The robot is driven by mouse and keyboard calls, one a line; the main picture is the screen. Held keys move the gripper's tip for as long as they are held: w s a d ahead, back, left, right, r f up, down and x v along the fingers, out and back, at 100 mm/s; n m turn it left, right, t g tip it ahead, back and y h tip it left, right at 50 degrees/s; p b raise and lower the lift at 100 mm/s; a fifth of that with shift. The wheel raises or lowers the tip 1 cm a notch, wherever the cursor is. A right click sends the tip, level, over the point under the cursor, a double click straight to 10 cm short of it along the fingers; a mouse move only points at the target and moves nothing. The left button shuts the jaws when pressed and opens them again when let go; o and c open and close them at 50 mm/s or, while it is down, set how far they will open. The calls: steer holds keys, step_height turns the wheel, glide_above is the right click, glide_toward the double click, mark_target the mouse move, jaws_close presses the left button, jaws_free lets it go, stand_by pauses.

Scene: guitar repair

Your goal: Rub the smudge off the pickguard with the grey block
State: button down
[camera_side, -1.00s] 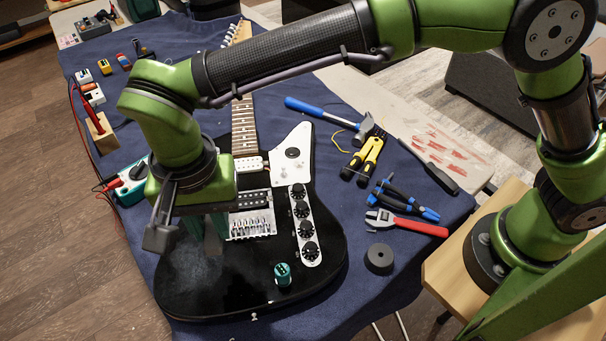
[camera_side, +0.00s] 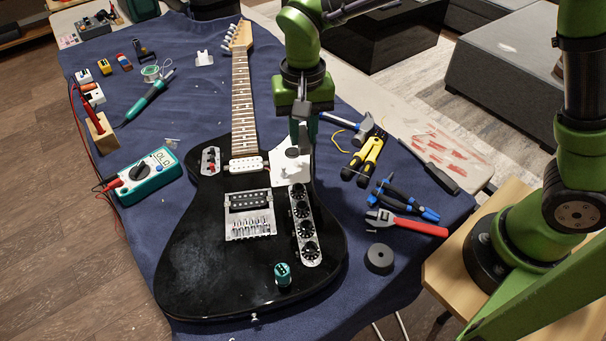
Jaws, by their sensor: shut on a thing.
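The black guitar lies on the blue cloth with its neck away from the camera. Its white pickguard (camera_side: 283,170) is on the upper right of the body, beside the white pickup. A dark round spot (camera_side: 292,153) shows on the pickguard; I cannot tell whether it is the smudge or a fitting. My gripper (camera_side: 303,142) points down over the pickguard's upper right part. It is shut on the grey block (camera_side: 304,136), which is mostly hidden between the teal fingers. Whether the block touches the pickguard is not clear.
A hammer (camera_side: 362,130), yellow-black strippers (camera_side: 364,158), blue pliers (camera_side: 405,200) and a red-handled wrench (camera_side: 410,224) lie right of the guitar. Several black knobs (camera_side: 303,220) stand up below the pickguard. A multimeter (camera_side: 146,176) and soldering iron (camera_side: 150,95) lie left.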

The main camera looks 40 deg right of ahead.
steer(key=shift+f, duration=2.75)
steer(key=c, duration=1.6)
jaws_free()
jaws_close()
